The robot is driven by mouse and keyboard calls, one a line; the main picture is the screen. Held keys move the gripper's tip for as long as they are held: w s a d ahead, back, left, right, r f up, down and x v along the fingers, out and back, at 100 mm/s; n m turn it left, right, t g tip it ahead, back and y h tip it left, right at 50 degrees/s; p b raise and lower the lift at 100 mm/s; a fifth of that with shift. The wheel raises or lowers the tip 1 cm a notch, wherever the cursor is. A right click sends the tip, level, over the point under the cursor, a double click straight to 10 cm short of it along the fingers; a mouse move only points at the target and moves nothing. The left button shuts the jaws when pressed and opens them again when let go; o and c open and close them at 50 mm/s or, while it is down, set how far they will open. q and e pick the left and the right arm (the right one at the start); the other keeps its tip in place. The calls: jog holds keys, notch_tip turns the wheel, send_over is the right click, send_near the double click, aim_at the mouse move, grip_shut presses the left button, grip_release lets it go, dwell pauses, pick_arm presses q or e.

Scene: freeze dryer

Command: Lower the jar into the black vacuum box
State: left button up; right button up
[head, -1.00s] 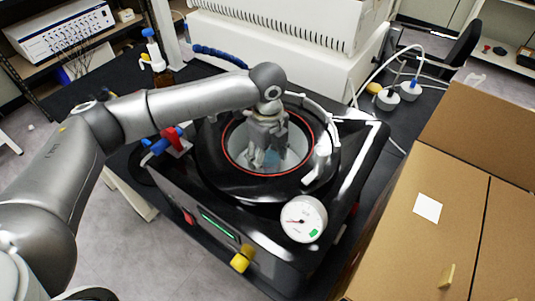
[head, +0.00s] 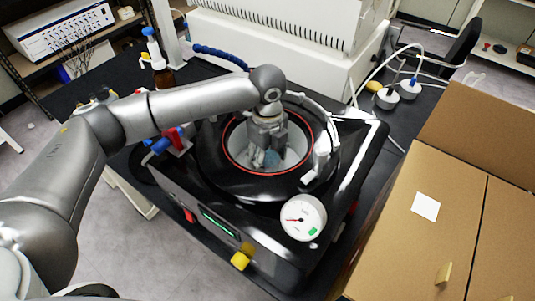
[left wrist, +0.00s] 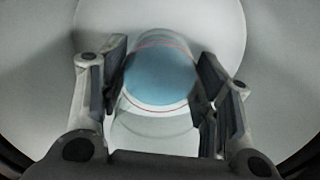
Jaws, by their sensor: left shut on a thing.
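The black vacuum box (head: 350,165) stands on the dark bench with its round, red-ringed opening facing up. My left gripper (head: 266,150) reaches down inside this opening. In the left wrist view the jar (left wrist: 160,75), blue with a red line near its far end, lies between the two fingers of my left gripper (left wrist: 160,100), which are shut on it. Pale chamber walls surround it. In the head view only a small bluish part of the jar (head: 271,158) shows below the gripper. Whether the jar touches the chamber floor I cannot tell. My right gripper is not in view.
A white gauge (head: 302,218) and a yellow knob (head: 240,261) are on the box's front. A cardboard box (head: 440,215) stands close at the right. A white machine (head: 290,55) is behind. A brown bottle (head: 162,76) stands at the back left.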

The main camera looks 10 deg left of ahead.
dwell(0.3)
pick_arm(q)
jog(key=o, duration=1.3)
jog(key=shift+c, duration=0.2)
jog(key=o, duration=0.4)
